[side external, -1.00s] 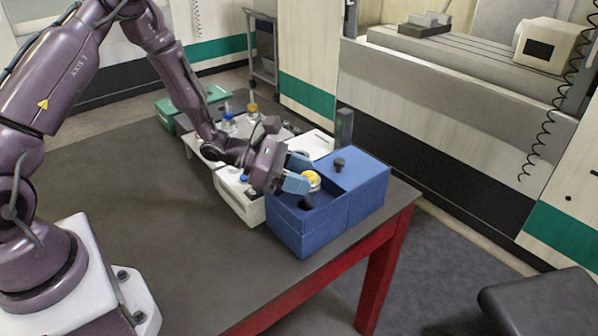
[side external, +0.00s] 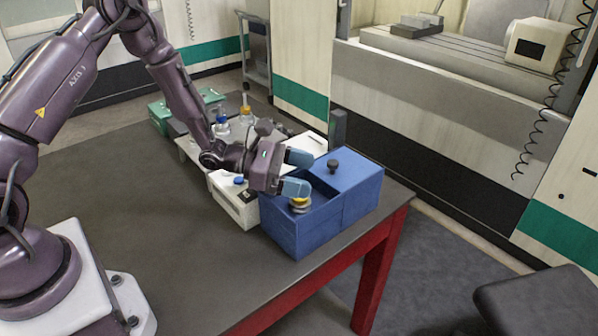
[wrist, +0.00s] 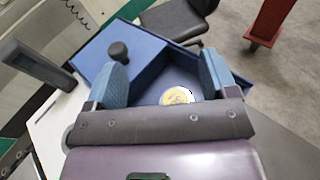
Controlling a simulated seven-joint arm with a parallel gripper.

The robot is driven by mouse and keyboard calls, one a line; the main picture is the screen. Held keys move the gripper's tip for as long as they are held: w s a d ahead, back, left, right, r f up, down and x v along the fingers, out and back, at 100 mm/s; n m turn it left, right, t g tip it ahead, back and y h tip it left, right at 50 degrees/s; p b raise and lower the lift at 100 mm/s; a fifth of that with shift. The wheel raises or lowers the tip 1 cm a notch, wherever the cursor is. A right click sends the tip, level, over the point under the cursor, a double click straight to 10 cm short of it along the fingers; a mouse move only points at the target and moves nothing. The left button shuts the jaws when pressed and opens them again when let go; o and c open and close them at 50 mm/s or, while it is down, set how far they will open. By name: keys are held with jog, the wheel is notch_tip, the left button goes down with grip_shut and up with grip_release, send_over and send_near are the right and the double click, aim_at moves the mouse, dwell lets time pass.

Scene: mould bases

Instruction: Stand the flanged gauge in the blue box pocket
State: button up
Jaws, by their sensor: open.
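The flanged gauge (side external: 300,203) shows as a yellow top with a paler ring, low in the open pocket of the blue box (side external: 290,238). In the wrist view its round yellow and white face (wrist: 178,96) points up toward the camera; its lower part is hidden. It looks upright, but I cannot see whether it is fully seated. My gripper (side external: 298,172) is open above the pocket, its two blue fingers apart. In the wrist view the fingers (wrist: 163,72) stand either side of the gauge with nothing clamped between them.
A blue lid with a dark knob (side external: 332,166) covers the rest of the box. A white case (side external: 236,208) stands left of the box, and a dark upright post (side external: 338,127) behind it. Bottles (side external: 246,113) stand farther back. The table front (side external: 150,230) is clear.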

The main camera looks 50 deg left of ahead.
aim_at(291, 201)
jog(key=shift+n+g+y, duration=0.3)
jog(key=shift+g+y, duration=0.5)
jog(key=f, duration=0.1)
jog(key=s+f, duration=0.1)
jog(key=f, duration=0.1)
jog(key=s+f, duration=0.1)
jog(key=f, duration=0.1)
jog(key=shift+a, duration=0.35)
jog(key=s+a+r+t+h, duration=0.1)
jog(key=s+a+r, duration=0.6)
jog(key=a, duration=0.1)
jog(key=shift+a+r+t+h, duration=0.2)
jog(key=shift+r+t+h, duration=0.1)
